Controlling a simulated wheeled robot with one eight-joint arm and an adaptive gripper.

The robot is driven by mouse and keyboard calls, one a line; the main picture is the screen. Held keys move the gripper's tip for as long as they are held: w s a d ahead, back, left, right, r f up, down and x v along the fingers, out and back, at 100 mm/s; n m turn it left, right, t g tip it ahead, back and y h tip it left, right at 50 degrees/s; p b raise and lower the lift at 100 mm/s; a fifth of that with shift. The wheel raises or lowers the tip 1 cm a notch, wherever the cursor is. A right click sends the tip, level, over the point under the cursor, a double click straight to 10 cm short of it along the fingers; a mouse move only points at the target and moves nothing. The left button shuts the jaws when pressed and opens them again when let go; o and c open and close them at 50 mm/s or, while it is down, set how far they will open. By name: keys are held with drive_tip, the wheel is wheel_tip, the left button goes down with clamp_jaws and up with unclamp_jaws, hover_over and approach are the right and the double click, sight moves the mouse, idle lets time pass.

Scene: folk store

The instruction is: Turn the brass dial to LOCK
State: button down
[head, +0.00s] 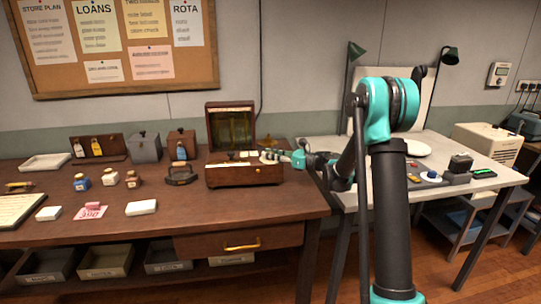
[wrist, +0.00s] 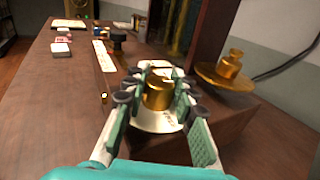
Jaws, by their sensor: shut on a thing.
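Marks on the plate are too small and blurred to read, so I cannot tell where the dial points. My gripper (wrist: 158,84) has its fingers on both sides of the dial and is shut on it. The dial itself is hidden there.
A stepped brass piece on a disc (wrist: 229,68) stands just right of my fingers. A grey-white table (head: 440,195) with lamps stands to the right.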

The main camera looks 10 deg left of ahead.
drive_tip(key=shift+n+g+y, duration=0.3)
drive_tip(key=shift+n+g, duration=1.2)
drive_tip(key=shift+g, duration=1)
drive_tip(key=c, duration=1.2)
unclamp_jaws()
drive_tip(key=d, duration=1.2)
drive_tip(key=shift+w, duration=0.15)
